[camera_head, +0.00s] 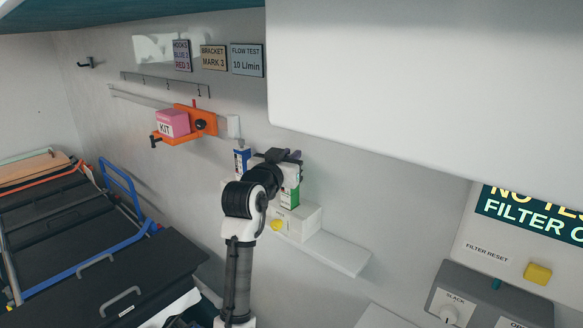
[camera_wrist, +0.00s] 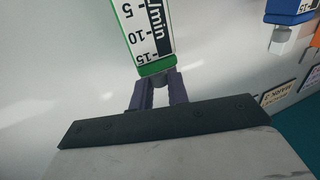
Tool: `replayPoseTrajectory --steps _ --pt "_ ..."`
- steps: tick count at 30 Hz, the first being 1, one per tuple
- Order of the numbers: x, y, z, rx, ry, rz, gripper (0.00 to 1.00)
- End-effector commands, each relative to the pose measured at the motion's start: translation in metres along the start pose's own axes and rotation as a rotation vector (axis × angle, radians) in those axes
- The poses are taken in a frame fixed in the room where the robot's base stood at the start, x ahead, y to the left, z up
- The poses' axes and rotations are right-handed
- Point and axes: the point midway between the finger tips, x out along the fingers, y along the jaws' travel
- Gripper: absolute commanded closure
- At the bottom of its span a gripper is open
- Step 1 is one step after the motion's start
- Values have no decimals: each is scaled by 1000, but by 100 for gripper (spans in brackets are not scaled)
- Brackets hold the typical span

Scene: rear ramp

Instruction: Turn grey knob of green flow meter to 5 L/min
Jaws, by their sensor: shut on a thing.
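The green flow meter (camera_wrist: 145,28) stands out from the wall in the wrist view. Its white scale shows 5, 10 and 15 and part of the "L/min" lettering. It also shows in the head view (camera_head: 290,198), partly behind my arm. My gripper (camera_wrist: 161,78) has its two dark fingers closed around the grey knob (camera_wrist: 158,79) at the meter's end beside the 15 mark. Little of the knob shows between the fingers. The flow level in the meter's tube cannot be read. In the head view my gripper (camera_head: 287,158) is at the meter's top.
A blue flow meter (camera_head: 242,161) with its own light knob (camera_wrist: 282,36) is close beside the green one. A sign reads "FLOW TEST 10 L/min" (camera_head: 247,60). A white box (camera_head: 303,221) is below the green meter. A large white cabinet (camera_head: 430,70) overhangs at upper right.

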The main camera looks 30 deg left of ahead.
Motion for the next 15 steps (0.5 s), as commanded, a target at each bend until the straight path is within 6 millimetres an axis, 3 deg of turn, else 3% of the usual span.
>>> replayPoseTrajectory --steps 15 --pt "2 1 3 -2 2 457 100"
